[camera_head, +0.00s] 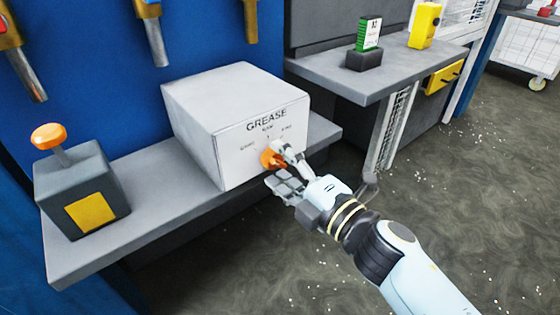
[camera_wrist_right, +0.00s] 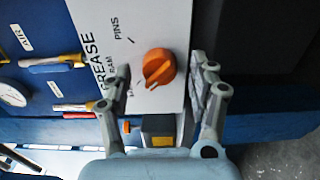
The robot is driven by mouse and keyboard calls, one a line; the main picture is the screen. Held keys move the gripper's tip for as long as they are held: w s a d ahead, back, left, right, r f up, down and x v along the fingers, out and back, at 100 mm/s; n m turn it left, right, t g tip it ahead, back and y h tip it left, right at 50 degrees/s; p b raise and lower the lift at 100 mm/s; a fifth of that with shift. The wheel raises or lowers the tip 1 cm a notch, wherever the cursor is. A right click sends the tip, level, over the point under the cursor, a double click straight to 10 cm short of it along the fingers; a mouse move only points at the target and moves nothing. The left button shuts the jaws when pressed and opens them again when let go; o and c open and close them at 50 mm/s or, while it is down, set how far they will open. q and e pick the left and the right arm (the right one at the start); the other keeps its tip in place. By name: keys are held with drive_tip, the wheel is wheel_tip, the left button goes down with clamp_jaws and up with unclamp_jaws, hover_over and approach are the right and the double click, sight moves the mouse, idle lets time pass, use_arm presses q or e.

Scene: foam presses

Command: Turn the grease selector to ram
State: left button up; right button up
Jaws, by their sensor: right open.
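The grease selector is an orange knob (camera_head: 270,158) on the front of a white box (camera_head: 235,90) marked GREASE. In the right wrist view the knob (camera_wrist_right: 158,67) shows whole, with the labels RAM and PINS beside it. A third label is partly hidden by a finger. A pale mark on the knob seems to face down toward that third label, away from PINS. My right gripper (camera_head: 287,168) is open in front of the knob. In the wrist view the fingers (camera_wrist_right: 165,88) stand either side of the knob, with no clear contact. My left gripper is not in view.
The box stands on a grey shelf (camera_head: 165,225). An orange-topped lever box (camera_head: 85,195) is at its left. A second shelf (camera_head: 395,75) at the right holds a green block (camera_head: 369,35) and a yellow one (camera_head: 425,25). The floor in front is open.

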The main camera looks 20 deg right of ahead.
drive_tip(key=shift+w+a, duration=0.15)
drive_tip(key=shift+w, duration=0.15)
drive_tip(key=c, duration=1.2)
drive_tip(key=shift+o, duration=0.2)
